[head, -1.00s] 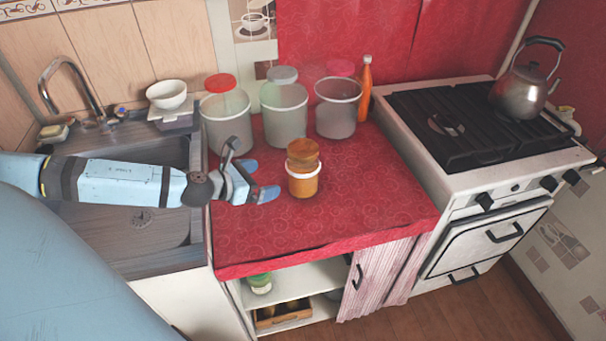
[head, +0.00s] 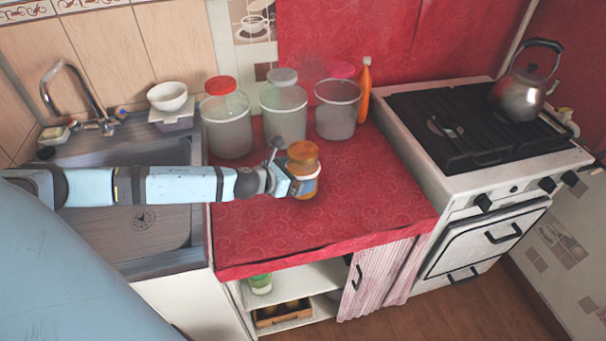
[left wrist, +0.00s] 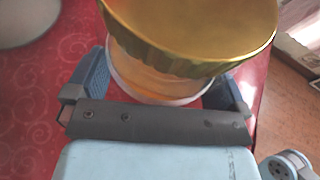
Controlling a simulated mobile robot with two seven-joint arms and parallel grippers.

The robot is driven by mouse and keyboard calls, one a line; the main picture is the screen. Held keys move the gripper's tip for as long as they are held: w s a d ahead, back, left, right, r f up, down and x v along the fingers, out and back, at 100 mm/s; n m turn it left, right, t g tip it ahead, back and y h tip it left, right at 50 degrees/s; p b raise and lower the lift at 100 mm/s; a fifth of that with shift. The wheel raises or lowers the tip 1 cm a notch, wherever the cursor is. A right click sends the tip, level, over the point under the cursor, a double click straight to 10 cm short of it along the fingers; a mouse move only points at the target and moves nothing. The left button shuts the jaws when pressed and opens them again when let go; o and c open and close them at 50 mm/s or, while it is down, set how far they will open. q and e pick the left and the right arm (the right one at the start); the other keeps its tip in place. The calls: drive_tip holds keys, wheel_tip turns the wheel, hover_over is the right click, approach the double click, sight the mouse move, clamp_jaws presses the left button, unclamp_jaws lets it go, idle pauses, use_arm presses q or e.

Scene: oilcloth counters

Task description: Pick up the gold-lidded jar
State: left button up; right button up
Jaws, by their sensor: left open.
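The gold-lidded jar (head: 302,154) stands upright on the red oilcloth counter, an orange jar with a pale band under its lid. In the left wrist view its ridged gold lid (left wrist: 190,30) fills the top middle. My left gripper (head: 303,186) comes in from the left and is at the jar. Its blue fingers (left wrist: 160,92) are apart, one on each side of the jar body below the lid. The fingertips are partly hidden by the lid, and I cannot tell whether they touch the jar. My right gripper is not in view.
Several things stand behind on the counter (head: 260,235): large clear containers (head: 228,128) with coloured lids and an orange bottle (head: 364,90). The stove (head: 480,150) with a kettle (head: 520,90) is at right. The sink (head: 150,235) is at left. The counter's front is clear.

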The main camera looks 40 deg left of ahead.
use_arm(q)
drive_tip(key=shift+w+f, duration=0.1)
drive_tip(key=shift+w, duration=0.1)
drive_tip(key=c, duration=1)
drive_tip(key=shift+c, duration=0.7)
drive_tip(key=shift+r, duration=0.2)
drive_tip(key=shift+w+r, duration=0.1)
drive_tip(key=shift+r, duration=0.45)
wheel_tip(320, 180, up, 33)
drive_tip(key=p, duration=2)
drive_tip(key=shift+f+p, duration=0.15)
drive_tip(key=shift+p, duration=0.2)
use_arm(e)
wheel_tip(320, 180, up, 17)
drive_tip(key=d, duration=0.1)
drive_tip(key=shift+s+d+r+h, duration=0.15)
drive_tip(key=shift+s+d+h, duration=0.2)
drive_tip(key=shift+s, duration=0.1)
